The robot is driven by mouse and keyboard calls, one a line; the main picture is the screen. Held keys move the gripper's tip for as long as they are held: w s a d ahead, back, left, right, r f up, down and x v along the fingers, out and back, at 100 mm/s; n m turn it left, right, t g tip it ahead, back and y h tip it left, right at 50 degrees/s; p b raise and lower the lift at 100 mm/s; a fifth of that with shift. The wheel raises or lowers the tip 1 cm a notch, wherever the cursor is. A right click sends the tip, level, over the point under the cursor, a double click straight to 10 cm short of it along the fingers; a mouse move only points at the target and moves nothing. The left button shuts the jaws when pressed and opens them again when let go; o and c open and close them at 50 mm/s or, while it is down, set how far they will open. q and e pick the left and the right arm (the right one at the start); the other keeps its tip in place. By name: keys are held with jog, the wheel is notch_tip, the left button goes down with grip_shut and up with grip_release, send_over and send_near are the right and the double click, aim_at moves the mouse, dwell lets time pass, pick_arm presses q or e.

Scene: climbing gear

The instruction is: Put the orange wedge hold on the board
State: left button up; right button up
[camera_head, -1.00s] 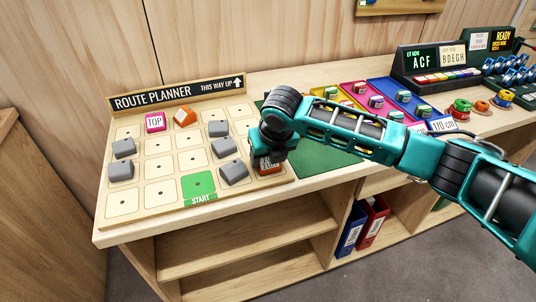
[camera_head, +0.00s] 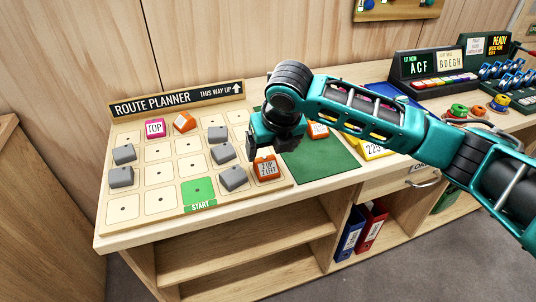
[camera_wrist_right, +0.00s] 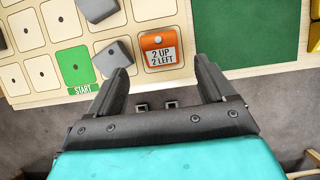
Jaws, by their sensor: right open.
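A plain orange wedge-shaped hold (camera_head: 184,121) sits on the route planner board (camera_head: 180,205) in the top row, right of the pink TOP piece. An orange block with a white label (camera_head: 266,168) stands in the board's lower right cell. In the wrist view this block (camera_wrist_right: 157,40) reads "2 UP 2 LEFT" and lies beyond and between my fingertips, apart from them. My right gripper (camera_head: 268,148) hovers just behind and above that block. In the wrist view its fingers (camera_wrist_right: 163,66) are spread with nothing between them. My left gripper is out of view.
Several grey holds (camera_head: 232,177) and the green START square (camera_head: 198,188) are on the board. A green mat (camera_head: 310,163) right of it bears another orange labelled piece (camera_head: 318,130). Yellow "225" piece (camera_head: 374,150), display stands and spools are farther right.

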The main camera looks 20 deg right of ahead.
jog(key=shift+v, duration=2.35)
jog(key=s+a+f+m+y, duration=0.3)
jog(key=s+a+f+m, duration=0.4)
jog(key=s+f+m, duration=0.6)
jog(key=s+d+f+m+g+h, duration=0.1)
jog(key=s+d+f+m+h, duration=0.1)
jog(key=s+d+m, duration=0.7)
jog(key=s+d+f+m+h, duration=0.1)
jog(key=s+d+m, duration=0.3)
jog(key=m, duration=0.8)
jog(key=w+a+f+t+y, duration=0.1)
jog(key=w+a+f+t, duration=0.3)
jog(key=w+f+t, duration=0.3)
notch_tip(320, 180, down, 2)
jog(key=shift+a+f+y, duration=0.1)
jog(key=shift+a+y, duration=0.1)
jog(key=shift+y, duration=0.2)
